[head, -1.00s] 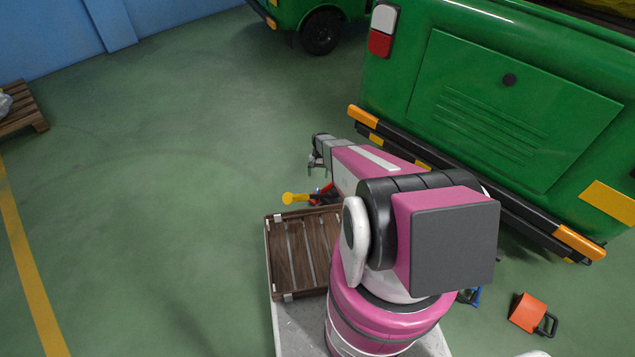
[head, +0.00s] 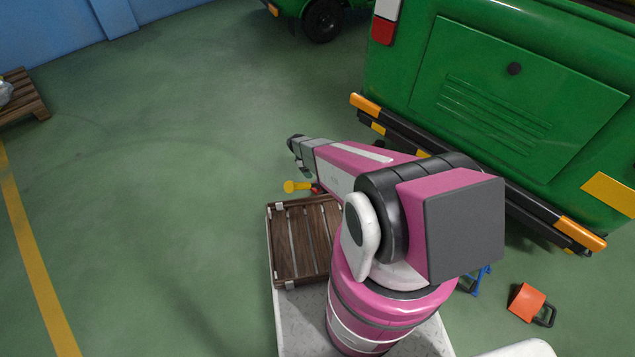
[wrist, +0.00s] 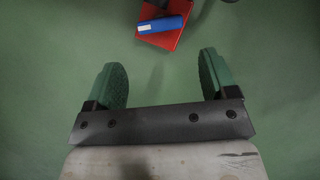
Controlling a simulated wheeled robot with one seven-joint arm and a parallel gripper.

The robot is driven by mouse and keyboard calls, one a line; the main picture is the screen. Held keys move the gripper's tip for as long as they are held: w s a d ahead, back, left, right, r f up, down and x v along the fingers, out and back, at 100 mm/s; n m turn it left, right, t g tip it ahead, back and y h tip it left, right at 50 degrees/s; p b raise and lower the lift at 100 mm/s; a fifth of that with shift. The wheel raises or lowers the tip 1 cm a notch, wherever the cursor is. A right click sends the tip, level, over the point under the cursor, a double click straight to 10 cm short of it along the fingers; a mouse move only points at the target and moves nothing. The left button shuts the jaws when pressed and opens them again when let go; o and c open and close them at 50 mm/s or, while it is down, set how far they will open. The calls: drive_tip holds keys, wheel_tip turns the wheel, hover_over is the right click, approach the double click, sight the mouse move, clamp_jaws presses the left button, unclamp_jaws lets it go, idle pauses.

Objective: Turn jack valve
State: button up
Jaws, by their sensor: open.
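In the head view, a yellow-ended handle (head: 298,187) with a bit of red beside it shows just beyond the wooden tray. The rest of the jack there is hidden behind my arm. In the wrist view, a red body (wrist: 160,40) with a blue cylinder (wrist: 162,25) across it shows at the top, partly cut off by the edge. I cannot make out the valve. My gripper (wrist: 162,76) is open, its two green pads apart with only floor seen between them. The red body lies beyond the fingertips, not between them. My gripper's fingertips are unclear in the head view.
A slatted wooden tray (head: 303,240) sits at my base. A green vehicle (head: 500,100) with a black and orange bumper stands close at the right. An orange block (head: 527,303) and a blue stand (head: 480,281) lie at lower right.

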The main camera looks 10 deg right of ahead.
drive_tip(key=x, duration=0.9)
drive_tip(key=shift+f, duration=0.2)
drive_tip(key=shift+d, duration=0.1)
drive_tip(key=shift+c, duration=0.4)
drive_tip(key=c, duration=0.6)
